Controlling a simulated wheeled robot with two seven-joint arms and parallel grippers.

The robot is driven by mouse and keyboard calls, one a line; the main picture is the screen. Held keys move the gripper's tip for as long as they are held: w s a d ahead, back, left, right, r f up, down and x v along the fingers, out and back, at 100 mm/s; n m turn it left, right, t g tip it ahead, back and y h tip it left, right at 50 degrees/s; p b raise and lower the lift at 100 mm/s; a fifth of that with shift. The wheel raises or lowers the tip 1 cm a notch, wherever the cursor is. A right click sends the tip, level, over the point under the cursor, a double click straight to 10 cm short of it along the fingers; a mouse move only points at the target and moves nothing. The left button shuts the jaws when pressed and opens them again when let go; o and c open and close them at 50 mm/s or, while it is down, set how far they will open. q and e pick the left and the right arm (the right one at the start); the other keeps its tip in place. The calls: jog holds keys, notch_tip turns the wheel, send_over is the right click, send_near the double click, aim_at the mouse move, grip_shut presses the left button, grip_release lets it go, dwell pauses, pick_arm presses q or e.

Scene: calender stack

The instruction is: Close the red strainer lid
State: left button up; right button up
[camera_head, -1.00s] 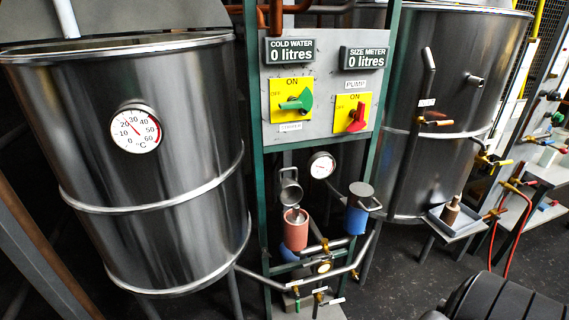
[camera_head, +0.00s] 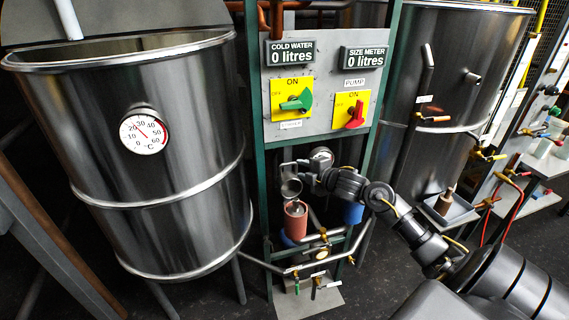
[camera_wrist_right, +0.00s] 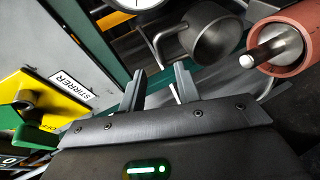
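The red strainer (camera_head: 295,225) stands upright on the pipework below the control panel, its top uncovered. Its grey lid (camera_head: 291,188) is hinged up, standing open above the red body. In the right wrist view the lid (camera_wrist_right: 213,36) shows as a grey cup with a bent handle (camera_wrist_right: 166,42), beside the red strainer body (camera_wrist_right: 298,45) with a metal rod inside. My right gripper (camera_head: 301,171) is close to the lid. In the wrist view its two fingers (camera_wrist_right: 158,88) are apart, with nothing between them, just short of the handle. My left gripper is out of view.
A blue strainer (camera_head: 353,213) stands just right of the red one, partly hidden by my arm. Large steel tanks stand at left (camera_head: 160,215) and right (camera_head: 455,70). The green post (camera_head: 258,130) and switch panel (camera_head: 325,125) are close above.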

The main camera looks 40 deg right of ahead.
aim_at(289, 164)
jog(key=p+x, duration=0.2)
jog(key=x, duration=0.9)
jog(key=shift+s, duration=0.1)
jog(key=shift+c, duration=0.4)
grip_shut()
